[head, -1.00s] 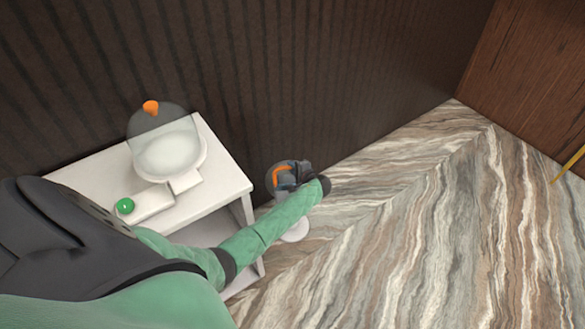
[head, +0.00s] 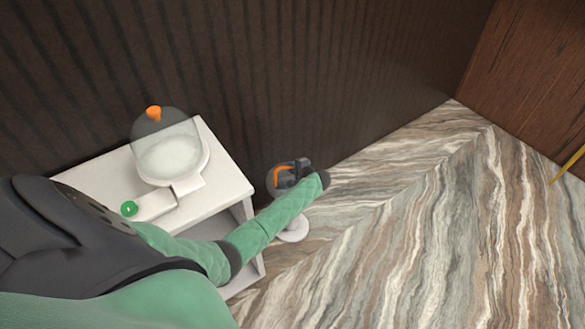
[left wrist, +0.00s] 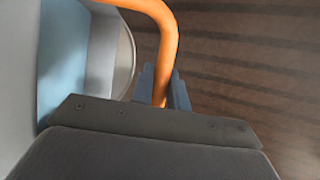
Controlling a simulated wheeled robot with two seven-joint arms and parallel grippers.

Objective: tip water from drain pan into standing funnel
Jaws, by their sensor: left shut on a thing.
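My left gripper (head: 298,172) is shut on the orange handle of the drain pan (head: 272,183), low beside the dark ribbed wall. In the left wrist view the fingers (left wrist: 163,90) close around the curved orange handle (left wrist: 171,40). The pan's pale grey-blue side (left wrist: 65,70) fills the left of that view. I cannot see any water in it. A white round base (head: 292,234) stands on the floor just below the pan, partly behind my left forearm. It may belong to the standing funnel, whose upper part I cannot make out. My right gripper is out of view.
A white table (head: 225,185) stands at the left against the dark wall (head: 330,70).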

